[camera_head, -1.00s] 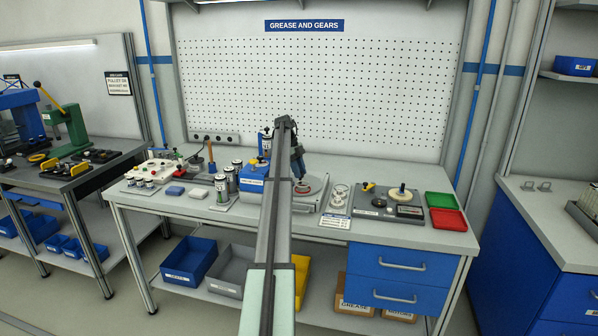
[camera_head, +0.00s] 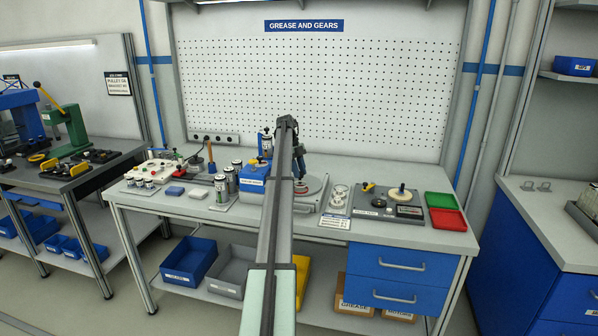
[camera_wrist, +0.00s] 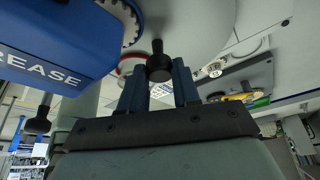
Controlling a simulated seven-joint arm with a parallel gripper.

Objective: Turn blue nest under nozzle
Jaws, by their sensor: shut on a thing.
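My gripper (camera_wrist: 160,88) has its blue fingers shut on a black knob (camera_wrist: 158,66) that stands on a round grey turntable (camera_wrist: 185,30). In the head view my gripper (camera_head: 301,170) is at the turntable (camera_head: 316,184), partly hidden behind my arm. A blue-edged nest with a pale toothed rim (camera_wrist: 132,22) shows at the top of the wrist view, beside the blue grease unit (camera_wrist: 45,40). A red-rimmed nest (camera_wrist: 127,66) shows behind the knob. The grease unit (camera_head: 252,178) stands left of the turntable in the head view. The nozzle tip is not clear.
Grease cans (camera_head: 221,188) stand left of the grease unit. Right of the turntable are a plate with clear rings (camera_head: 338,195), a grey gear fixture (camera_head: 388,208), a green tray (camera_head: 440,200) and a red tray (camera_head: 449,220).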

